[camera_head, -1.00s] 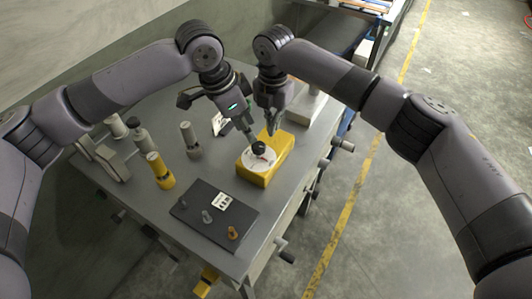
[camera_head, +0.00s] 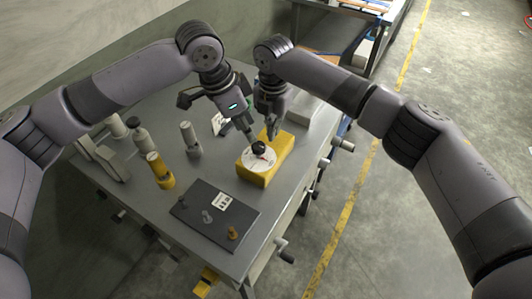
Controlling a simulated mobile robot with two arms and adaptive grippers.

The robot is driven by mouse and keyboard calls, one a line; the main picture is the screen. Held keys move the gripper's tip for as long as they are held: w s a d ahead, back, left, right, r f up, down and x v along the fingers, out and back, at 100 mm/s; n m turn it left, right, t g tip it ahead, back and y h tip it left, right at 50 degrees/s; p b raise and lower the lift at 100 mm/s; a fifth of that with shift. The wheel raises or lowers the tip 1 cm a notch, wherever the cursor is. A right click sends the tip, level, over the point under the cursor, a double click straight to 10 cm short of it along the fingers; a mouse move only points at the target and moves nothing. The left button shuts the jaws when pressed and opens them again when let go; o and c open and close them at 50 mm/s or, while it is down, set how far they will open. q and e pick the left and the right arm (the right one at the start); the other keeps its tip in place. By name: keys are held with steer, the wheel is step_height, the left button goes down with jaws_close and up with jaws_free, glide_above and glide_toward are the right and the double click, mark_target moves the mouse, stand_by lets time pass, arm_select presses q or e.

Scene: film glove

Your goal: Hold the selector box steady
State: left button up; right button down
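The yellow selector box (camera_head: 277,162) stands on the grey metal table. It has a round white dial plate (camera_head: 250,164) with a black knob (camera_head: 258,148) on top. My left gripper (camera_head: 251,138) points down at the knob from behind and left, its tips at or very close to the knob. My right gripper (camera_head: 270,130) points down at the back part of the box, its fingertips at the box's far end. The fingers of both grippers are small and dark here, so their gap and any contact are unclear.
A dark board (camera_head: 205,216) with small pegs and a white label lies in front of the box. A yellow cylinder (camera_head: 160,171) and a grey cylinder (camera_head: 190,139) stand to the left. A pale block (camera_head: 312,111) lies behind right. Handles stick out along the table's right side.

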steer(key=shift+f, duration=0.4)
steer(key=shift+f, duration=0.6)
steer(key=shift+f, duration=0.15)
arm_select(q)
steer(key=shift+s, duration=0.1)
arm_select(e)
steer(key=shift+s+f, duration=0.25)
steer(key=shift+f, duration=0.05)
stand_by(1.5)
